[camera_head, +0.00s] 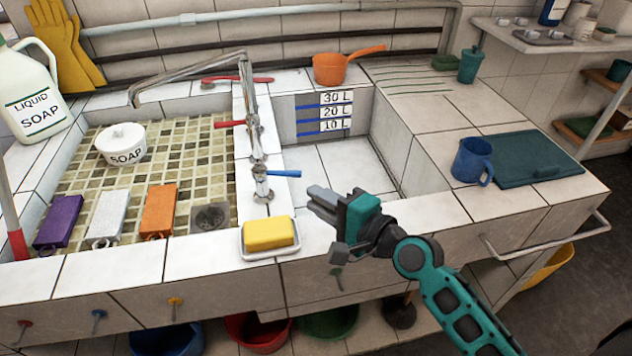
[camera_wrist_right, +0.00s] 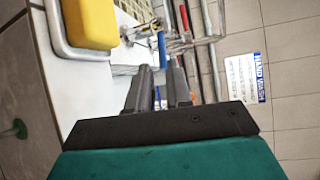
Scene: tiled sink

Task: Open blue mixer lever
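The blue mixer lever (camera_head: 284,173) sticks out to the right from the low metal valve on the tiled divider between the two basins. It also shows in the right wrist view (camera_wrist_right: 162,50), just beyond my fingertips. My right gripper (camera_head: 316,196) is to the right of and nearer than the lever, pointing left toward it, and is apart from it. In the right wrist view my right gripper (camera_wrist_right: 159,72) shows a narrow gap between its fingers, with nothing held. My left gripper is out of view.
The tall metal faucet (camera_head: 250,115) with a red lever (camera_head: 230,124) stands behind the blue lever. The right basin (camera_head: 335,168) is empty. A blue mug (camera_head: 472,160) stands at right.

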